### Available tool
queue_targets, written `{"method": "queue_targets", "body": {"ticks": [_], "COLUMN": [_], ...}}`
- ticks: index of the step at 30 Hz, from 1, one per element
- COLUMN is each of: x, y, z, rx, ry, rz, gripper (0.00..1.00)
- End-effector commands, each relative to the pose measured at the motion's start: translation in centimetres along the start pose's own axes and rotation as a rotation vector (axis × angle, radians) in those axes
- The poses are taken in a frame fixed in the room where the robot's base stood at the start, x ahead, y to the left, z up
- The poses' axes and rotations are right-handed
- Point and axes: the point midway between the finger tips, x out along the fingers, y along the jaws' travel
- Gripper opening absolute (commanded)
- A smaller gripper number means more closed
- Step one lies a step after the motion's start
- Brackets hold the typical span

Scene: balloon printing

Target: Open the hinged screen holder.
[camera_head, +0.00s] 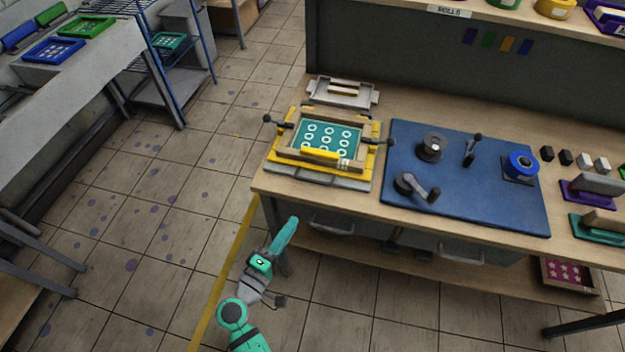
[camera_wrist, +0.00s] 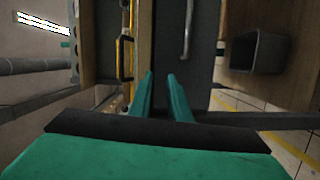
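The hinged screen holder (camera_head: 290,152) is a wooden frame around a teal screen with white rings. It lies flat on a yellow base (camera_head: 275,163) at the left end of the workbench, with a yellow bar (camera_head: 320,153) along its front edge. Black-knobbed levers stick out on both sides. My gripper (camera_head: 289,228) is in front of the bench's left front corner, apart from the holder and nearer to me. In the wrist view my two teal fingers (camera_wrist: 160,74) show a gap with nothing between them.
A grey tray-like part (camera_head: 343,92) stands behind the holder. Right of it is a blue mat (camera_head: 465,175) with knobbed fittings. The wooden bench top (camera_head: 262,183) has drawers (camera_head: 445,250) below its front edge. A rack (camera_head: 165,60) stands at left; the tiled floor between is clear.

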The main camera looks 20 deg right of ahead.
Motion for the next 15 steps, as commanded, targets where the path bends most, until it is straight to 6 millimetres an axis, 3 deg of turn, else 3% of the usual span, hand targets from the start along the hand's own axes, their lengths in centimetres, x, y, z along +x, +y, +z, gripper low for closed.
{"method": "queue_targets", "body": {"ticks": [3, 6, 11, 15], "x": [1.0, 1.3, 1.8, 3.4], "y": [3.6, 5.5, 6.7, 7.0], "z": [-1.1, -1.4, -1.5, -1.3], "rx": [-0.022, -0.030, -0.035, -0.035], "ry": [-0.072, -0.114, -0.138, -0.140], "rz": [0.118, 0.179, 0.213, 0.215], "gripper": [0.17, 0.17, 0.17, 0.17]}}
